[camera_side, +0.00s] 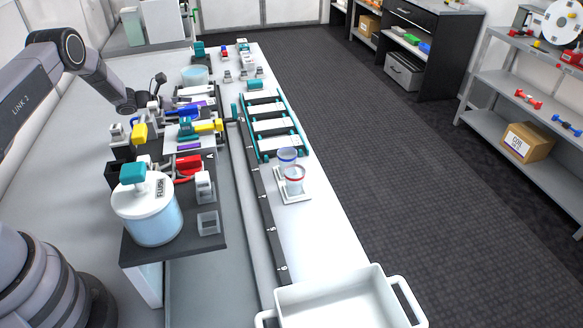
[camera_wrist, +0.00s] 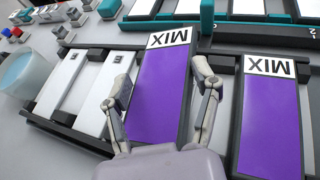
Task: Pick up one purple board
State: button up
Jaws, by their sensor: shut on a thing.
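Two purple boards, each with a white end strip reading MIX, lie side by side in the wrist view. My gripper (camera_wrist: 163,78) is shut on the left purple board (camera_wrist: 160,95), with one finger along each long edge. The right purple board (camera_wrist: 270,125) lies apart from the fingers in a dark frame. The lower end of the held board is hidden behind my gripper's body. I cannot tell whether the held board is clear of its holder. In the side view, small purple patches show on the crowded bench, partly hidden.
White boards (camera_wrist: 88,88) sit in a dark rack left of the held board. A teal rack (camera_side: 262,128) with white panels stands along the bench. A lidded FLUSH jar (camera_side: 148,213), two cups (camera_side: 293,180) and a white bin (camera_side: 335,300) are nearer the camera.

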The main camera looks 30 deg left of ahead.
notch_tip(320, 180, up, 5)
jog(key=shift+r, duration=0.1)
grip_shut()
jog(key=shift+r, duration=0.6)
jog(key=o, duration=1)
grip_release()
jog(key=shift+o, duration=0.2)
jog(key=v, duration=1.1)
jog(key=o, duration=0.4)
jog(key=shift+s+a+r, duration=0.15)
jog(key=shift+s+a, duration=0.05)
jog(key=shift+s, duration=0.25)
jog(key=shift+c, duration=0.2)
